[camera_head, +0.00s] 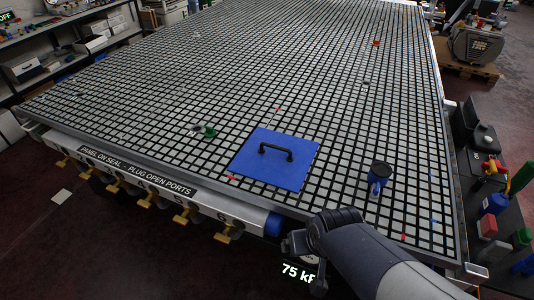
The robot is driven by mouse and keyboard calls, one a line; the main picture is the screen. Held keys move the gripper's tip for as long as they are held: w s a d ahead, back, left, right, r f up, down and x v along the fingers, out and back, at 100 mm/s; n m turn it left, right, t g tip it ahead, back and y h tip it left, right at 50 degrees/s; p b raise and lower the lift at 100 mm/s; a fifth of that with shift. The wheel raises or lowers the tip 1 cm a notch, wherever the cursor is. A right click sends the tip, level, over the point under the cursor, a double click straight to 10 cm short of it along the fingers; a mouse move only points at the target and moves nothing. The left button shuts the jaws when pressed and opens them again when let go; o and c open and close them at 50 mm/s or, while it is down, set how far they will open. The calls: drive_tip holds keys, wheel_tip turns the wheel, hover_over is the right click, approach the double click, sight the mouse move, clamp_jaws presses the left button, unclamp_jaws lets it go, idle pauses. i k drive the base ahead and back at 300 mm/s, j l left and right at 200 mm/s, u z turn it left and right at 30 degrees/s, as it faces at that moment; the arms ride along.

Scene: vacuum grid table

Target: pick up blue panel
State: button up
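The blue panel (273,160) is a flat blue square lying on the gridded table (330,70), near its front edge. A black bar handle (277,151) stands up from the middle of the panel. My arm comes in from the bottom right and bends at the table's front edge. Its end, my gripper (294,244), shows only as a small grey part below and to the right of the panel, apart from it. The fingers are too small and covered to tell whether they are open or shut.
A blue and black upright fitting (378,178) stands right of the panel. A green and grey piece (207,132) lies to its left. Small red bits (231,178) lie by the panel. Brass valves (184,217) line the front edge. The table behind the panel is mostly clear.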

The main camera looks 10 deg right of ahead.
sight(282, 161)
drive_tip(key=i+j+z, duration=0.15)
drive_tip(key=z, duration=0.25)
drive_tip(key=i+j+z, duration=0.25)
drive_tip(key=z, duration=0.15)
drive_tip(key=i+j+z, duration=0.15)
drive_tip(key=z, duration=0.2)
drive_tip(key=j, duration=0.1)
